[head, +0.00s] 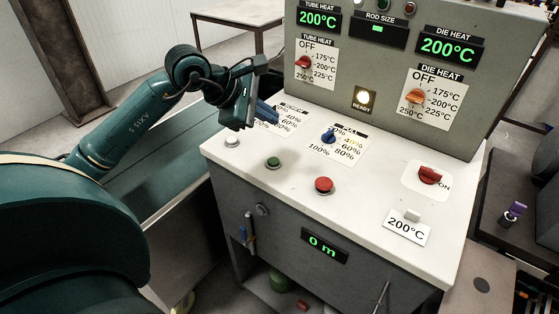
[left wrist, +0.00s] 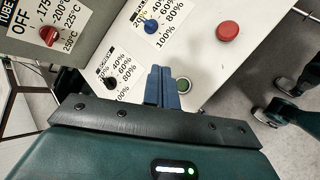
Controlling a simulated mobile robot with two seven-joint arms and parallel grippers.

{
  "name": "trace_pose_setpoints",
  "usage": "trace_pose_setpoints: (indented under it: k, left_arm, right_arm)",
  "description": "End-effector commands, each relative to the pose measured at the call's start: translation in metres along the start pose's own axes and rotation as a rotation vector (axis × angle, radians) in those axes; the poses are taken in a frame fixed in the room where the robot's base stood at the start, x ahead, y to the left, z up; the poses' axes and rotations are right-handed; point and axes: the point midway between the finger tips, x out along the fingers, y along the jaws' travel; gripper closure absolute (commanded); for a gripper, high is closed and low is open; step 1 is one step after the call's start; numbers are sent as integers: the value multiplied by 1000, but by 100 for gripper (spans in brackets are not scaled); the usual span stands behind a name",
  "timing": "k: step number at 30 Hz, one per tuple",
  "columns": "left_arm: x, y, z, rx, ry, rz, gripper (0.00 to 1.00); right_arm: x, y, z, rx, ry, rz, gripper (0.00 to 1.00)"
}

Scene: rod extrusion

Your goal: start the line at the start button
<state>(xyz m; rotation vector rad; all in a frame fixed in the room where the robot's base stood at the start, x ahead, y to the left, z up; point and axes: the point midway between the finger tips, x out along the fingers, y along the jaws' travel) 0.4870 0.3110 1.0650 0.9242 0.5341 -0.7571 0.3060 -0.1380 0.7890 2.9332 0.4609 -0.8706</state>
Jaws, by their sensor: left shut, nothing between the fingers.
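The green button (head: 273,162) stands near the front left of the white console top (head: 370,205), in a light ring. In the left wrist view the green button (left wrist: 184,86) shows just right of my fingertips. My left gripper (head: 267,113) is above the left back of the console, beside the left dial label, with its blue fingers shut and empty. It is apart from the green button. The blue fingers also show in the left wrist view (left wrist: 162,88). My right gripper is in neither view.
A white button (head: 232,141), a red button (head: 323,185), a blue knob (head: 329,136) and a red switch (head: 430,175) stand on the console top. The ready lamp (head: 363,97) glows. The front display (head: 325,245) reads 0 m. The upright panel (head: 385,75) rises behind.

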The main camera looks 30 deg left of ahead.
Motion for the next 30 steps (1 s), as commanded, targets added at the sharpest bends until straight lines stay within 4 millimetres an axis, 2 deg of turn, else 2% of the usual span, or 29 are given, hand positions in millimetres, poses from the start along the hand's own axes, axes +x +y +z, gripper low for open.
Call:
trace_pose_setpoints:
  k: [16,30]
  left_arm:
    - [6,-4,-4,0,0,-1,100]
    - [49,-36,-36,0,0,-1,100]
  right_arm:
    - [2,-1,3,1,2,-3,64]
    - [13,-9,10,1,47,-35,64]
